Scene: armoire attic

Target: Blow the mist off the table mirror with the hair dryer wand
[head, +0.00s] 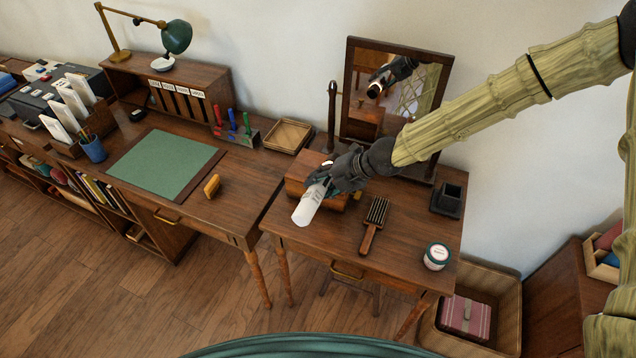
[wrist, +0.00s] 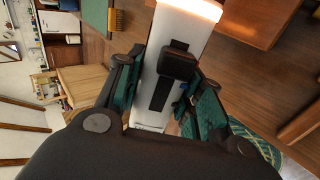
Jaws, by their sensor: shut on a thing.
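My gripper (head: 335,182) is shut on a white cylindrical wand (head: 309,205), held above the small right-hand table (head: 330,240). The wand's free end points down toward the front left, away from the mirror. In the wrist view the wand (wrist: 182,28) lies between both fingers (wrist: 162,82), with a dark block and strip on its side and a warm glow at its far rim. The table mirror (head: 415,88) stands upright in a dark wooden frame at the table's back. Its glass reflects my gripper and the wand. I cannot clearly tell how much mist covers it; my arm hides its lower part.
A wooden box (head: 296,187) is partly hidden behind my gripper. The desk with a green mat (head: 165,163) adjoins at left. A basket (head: 509,300) is at lower right.

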